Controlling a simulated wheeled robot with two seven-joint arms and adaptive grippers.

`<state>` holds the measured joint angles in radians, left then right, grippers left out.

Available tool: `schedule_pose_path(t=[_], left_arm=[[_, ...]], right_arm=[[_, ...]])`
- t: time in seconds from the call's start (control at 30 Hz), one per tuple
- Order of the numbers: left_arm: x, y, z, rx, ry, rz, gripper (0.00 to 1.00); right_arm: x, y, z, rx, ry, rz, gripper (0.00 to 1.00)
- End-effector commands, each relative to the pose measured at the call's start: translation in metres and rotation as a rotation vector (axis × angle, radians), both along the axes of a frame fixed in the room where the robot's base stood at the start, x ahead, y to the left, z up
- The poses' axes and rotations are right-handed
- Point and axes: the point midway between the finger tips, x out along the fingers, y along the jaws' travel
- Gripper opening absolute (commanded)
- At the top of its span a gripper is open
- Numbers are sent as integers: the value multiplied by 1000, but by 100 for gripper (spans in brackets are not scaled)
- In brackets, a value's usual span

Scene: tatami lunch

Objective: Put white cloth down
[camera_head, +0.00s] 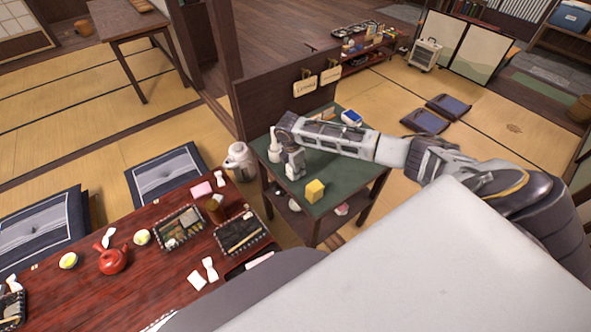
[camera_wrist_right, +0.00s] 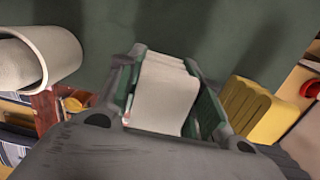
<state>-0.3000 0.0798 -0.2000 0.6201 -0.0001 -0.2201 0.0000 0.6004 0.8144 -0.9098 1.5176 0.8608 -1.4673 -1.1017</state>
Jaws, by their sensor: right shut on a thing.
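My right gripper (camera_head: 294,172) reaches over the small green-topped table (camera_head: 335,160). In the right wrist view its fingers (camera_wrist_right: 165,95) are shut on the white cloth (camera_wrist_right: 163,92), which shows as a pale folded piece between them. The green surface lies just beyond the cloth; I cannot tell whether the cloth touches it. In the head view the gripper mostly hides the cloth. My left gripper is not in view.
A white bottle (camera_head: 275,150) stands close left. The red-brown low table (camera_head: 150,265) holds trays and a red teapot (camera_head: 113,260). Green tabletop is clear toward the right.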

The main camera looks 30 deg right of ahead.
Motion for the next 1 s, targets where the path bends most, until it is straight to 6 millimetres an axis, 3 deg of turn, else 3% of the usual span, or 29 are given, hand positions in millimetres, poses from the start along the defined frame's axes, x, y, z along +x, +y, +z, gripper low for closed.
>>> schedule_pose_path(t=[0.13, 0.6, 0.63, 0.8, 1.0], left_arm=[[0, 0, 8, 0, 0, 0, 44], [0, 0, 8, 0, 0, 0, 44], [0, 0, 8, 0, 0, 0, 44], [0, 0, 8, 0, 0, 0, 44], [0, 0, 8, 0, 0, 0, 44]], right_arm=[[0, 0, -6, 0, 0, 1, 17], [0, 0, -12, -1, 0, 0, 17], [0, 0, -12, -1, 0, 0, 37], [0, 0, -12, -1, 0, 0, 57], [0, 0, -12, -1, 0, 0, 57]])
